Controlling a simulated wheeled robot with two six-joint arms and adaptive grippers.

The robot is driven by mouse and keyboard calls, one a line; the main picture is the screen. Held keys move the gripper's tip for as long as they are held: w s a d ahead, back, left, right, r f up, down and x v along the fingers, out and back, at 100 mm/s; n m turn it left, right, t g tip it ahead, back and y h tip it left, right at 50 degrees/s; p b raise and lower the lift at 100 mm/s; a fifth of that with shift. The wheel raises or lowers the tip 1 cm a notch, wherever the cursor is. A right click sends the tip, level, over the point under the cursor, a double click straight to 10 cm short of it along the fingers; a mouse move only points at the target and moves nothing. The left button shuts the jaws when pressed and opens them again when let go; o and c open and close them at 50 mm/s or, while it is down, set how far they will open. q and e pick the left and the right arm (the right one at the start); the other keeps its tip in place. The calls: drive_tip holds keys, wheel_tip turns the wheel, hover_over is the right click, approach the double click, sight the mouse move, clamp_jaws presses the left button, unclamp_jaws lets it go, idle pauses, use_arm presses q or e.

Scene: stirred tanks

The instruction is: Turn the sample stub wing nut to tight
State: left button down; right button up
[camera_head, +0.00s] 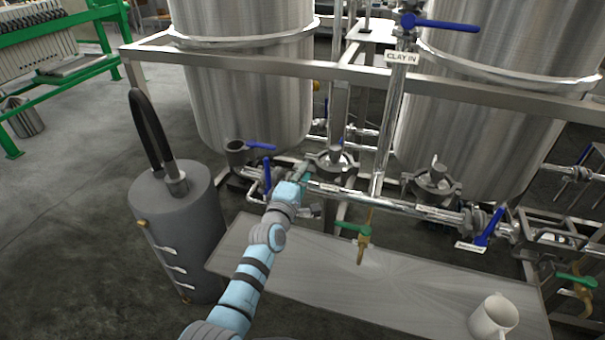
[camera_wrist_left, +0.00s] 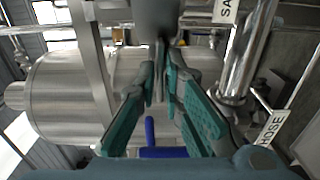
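My left gripper (camera_head: 306,172) reaches in to the pipework at the foot of the left tank. In the left wrist view its teal fingers (camera_wrist_left: 162,72) converge, with their tips close together on a thin grey piece that appears to be a wing of the sample stub wing nut (camera_wrist_left: 160,62). A dark grey rounded body (camera_wrist_left: 154,16) lies just beyond the tips. The fingers hide most of the nut, and its turn angle cannot be read. A label starting "SA" (camera_wrist_left: 226,10) is beside it. My right gripper is not in view.
Blue-handled valves (camera_head: 262,146) and a green-handled tap (camera_head: 352,228) are close by. A grey bench (camera_head: 310,270) with a white mug (camera_head: 493,318) is in front. A grey cylinder (camera_head: 180,230) stands left. A frame rail (camera_head: 330,70) crosses above.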

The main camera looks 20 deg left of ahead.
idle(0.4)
use_arm(q)
drive_tip(key=shift+m, duration=0.4)
drive_tip(key=shift+f+m+b, duration=0.1)
drive_tip(key=shift+m+b, duration=1.55)
drive_tip(key=shift+m, duration=6.75)
drive_tip(key=c, duration=1.8)
unclamp_jaws()
